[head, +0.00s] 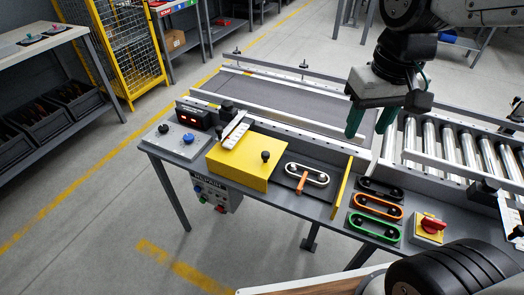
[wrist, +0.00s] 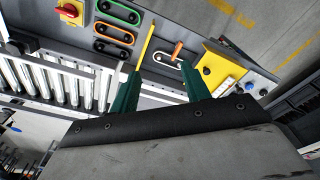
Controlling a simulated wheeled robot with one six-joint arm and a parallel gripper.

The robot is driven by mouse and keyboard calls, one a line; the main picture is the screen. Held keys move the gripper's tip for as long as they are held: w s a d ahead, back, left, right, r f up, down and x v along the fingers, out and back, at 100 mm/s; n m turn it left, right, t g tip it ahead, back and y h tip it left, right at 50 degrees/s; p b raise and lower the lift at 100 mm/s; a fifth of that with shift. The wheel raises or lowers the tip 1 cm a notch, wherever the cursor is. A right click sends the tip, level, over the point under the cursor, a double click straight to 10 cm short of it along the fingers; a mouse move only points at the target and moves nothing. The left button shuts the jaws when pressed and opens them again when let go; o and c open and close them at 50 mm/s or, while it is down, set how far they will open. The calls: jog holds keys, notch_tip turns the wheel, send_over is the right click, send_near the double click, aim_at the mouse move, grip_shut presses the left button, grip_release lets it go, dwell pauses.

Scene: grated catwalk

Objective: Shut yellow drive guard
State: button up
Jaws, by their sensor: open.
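The yellow drive guard (head: 238,165) is a box-like cover with a black knob on top, at the front edge of the conveyor bench. To its right an uncovered dark bay holds a white belt loop (head: 307,174) around dark pulleys and an orange lever (head: 302,184). A thin yellow plate (head: 342,187) stands upright at the bay's right end. The guard (wrist: 212,75) and plate (wrist: 147,45) also show in the wrist view. My gripper (head: 370,122) is open and empty, with green fingers pointing down. It hangs above the conveyor side, behind and right of the bay, apart from the guard.
Black, orange (head: 377,206) and green (head: 374,228) loops lie right of the plate, beside a red switch on a yellow box (head: 430,227). Rollers (head: 440,145) and a conveyor belt (head: 290,99) lie behind. A control panel (head: 178,142) stands left of the guard.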

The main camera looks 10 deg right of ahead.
jog(key=w+a+f, duration=0.3)
jog(key=w, duration=0.3)
jog(key=w+a+f, duration=0.3)
jog(key=w, duration=0.3)
jog(key=n+g, duration=0.1)
jog(key=n, duration=0.1)
send_over(265, 153)
jog(key=f, duration=1.1)
jog(key=shift+s+d, duration=0.1)
jog(key=shift+d, duration=0.1)
jog(key=shift+a+f, duration=0.1)
jog(key=shift+f, duration=0.25)
notch_tip(265, 153, down, 8)
jog(key=shift+r, duration=0.15)
grip_shut()
